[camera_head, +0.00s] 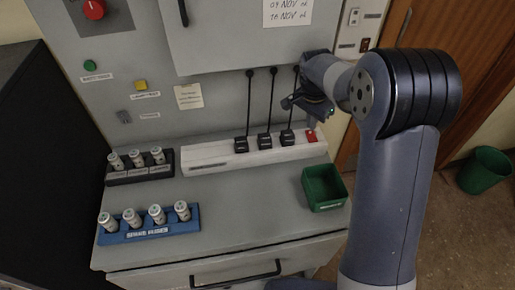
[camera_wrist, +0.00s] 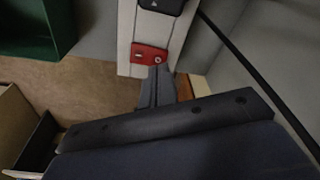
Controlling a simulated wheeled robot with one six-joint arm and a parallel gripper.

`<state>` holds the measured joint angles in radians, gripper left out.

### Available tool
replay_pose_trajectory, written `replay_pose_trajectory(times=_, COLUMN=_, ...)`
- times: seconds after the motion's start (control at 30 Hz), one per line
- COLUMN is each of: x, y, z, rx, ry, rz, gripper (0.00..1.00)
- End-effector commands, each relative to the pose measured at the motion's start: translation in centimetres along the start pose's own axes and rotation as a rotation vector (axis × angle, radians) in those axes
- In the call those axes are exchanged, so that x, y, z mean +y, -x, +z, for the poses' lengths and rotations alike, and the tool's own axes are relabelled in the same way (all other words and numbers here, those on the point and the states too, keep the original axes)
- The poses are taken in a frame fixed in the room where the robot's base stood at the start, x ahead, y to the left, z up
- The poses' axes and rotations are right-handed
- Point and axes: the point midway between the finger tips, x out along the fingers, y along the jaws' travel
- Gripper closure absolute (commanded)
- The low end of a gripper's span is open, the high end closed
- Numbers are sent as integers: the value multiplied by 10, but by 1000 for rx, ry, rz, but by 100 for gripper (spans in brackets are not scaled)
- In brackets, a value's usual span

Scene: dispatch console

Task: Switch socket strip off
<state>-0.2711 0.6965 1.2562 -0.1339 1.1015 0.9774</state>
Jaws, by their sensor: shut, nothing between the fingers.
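The white socket strip (camera_head: 205,158) lies along the back of the console's work surface with several black plugs in it. Its red rocker switch (camera_head: 311,136) is at the right end. In the wrist view the red switch (camera_wrist: 150,54) shows a white mark at each end, a dash on the left and a ring on the right. My gripper (camera_head: 312,123) is just above the switch, shut and empty. In the wrist view its fingertips (camera_wrist: 161,72) are at the ring-marked end. I cannot tell whether they touch it, or which way the rocker is tilted.
A green bin (camera_head: 324,187) stands in front of the strip's right end. A black rack (camera_head: 140,174) and a blue fuse rack (camera_head: 150,233) are on the left. Black cords (camera_head: 272,95) rise from the plugs, left of my gripper. The middle surface is clear.

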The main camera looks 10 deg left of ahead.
Motion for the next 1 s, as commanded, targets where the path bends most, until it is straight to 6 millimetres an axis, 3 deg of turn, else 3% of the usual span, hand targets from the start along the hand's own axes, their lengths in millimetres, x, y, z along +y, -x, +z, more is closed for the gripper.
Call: replay_pose_trajectory(times=1.0, x=0, y=-10, z=2, rx=0, ry=0, rz=0, gripper=100)
